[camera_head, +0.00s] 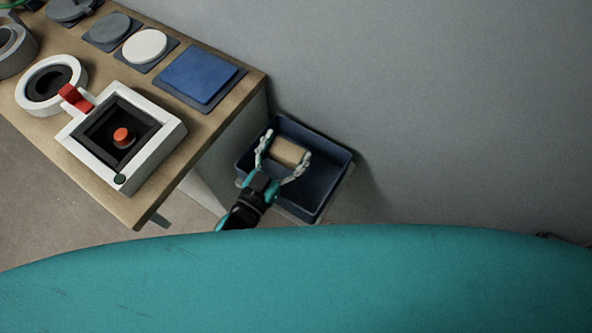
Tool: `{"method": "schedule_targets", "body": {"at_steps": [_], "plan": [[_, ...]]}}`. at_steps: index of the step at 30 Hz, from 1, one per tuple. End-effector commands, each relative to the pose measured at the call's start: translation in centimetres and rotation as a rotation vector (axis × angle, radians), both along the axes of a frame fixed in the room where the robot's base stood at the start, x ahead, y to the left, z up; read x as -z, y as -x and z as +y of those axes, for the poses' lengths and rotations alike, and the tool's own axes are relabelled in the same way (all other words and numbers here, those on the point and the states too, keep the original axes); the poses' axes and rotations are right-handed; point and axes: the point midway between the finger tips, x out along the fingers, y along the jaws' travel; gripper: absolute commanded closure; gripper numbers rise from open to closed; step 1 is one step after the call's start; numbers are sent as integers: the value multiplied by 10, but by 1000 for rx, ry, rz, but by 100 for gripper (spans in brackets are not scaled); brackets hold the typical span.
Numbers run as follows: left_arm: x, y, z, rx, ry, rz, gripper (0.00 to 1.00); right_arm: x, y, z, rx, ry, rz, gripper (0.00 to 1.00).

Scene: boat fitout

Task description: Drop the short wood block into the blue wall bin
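The short wood block (289,151) is light brown and shows within the outline of the blue wall bin (335,178), which stands low beside the wall. My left gripper (286,145) reaches over the bin from its near left side. Its two fingers are spread wide, one at each side of the block. I cannot tell whether they touch it, or whether the block lies on the bin's floor or above it. My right gripper is not in view.
A wooden bench (190,160) at the left holds a white box (160,137) with an orange button, a white ring (27,93), a blue pad (197,75) and several round discs. A grey wall (430,110) runs behind the bin. My teal body fills the bottom.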

Motion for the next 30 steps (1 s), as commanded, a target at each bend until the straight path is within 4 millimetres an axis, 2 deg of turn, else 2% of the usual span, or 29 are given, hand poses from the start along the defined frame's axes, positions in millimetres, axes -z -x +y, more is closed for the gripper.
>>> {"method": "schedule_targets", "body": {"at_steps": [1, 5, 16, 20, 30], "plan": [[-1, 0, 0, 0, 1, -1, 16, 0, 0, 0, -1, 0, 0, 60], [0, 0, 0, 0, 1, -1, 0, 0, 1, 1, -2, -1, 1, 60], [1, 6, 4, 0, -1, 1, 0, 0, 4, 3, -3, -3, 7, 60], [1, 24, 15, -1, -1, 4, 0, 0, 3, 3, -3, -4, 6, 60], [1, 83, 52, 0, -2, 3, 0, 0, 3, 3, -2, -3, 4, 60]]}}
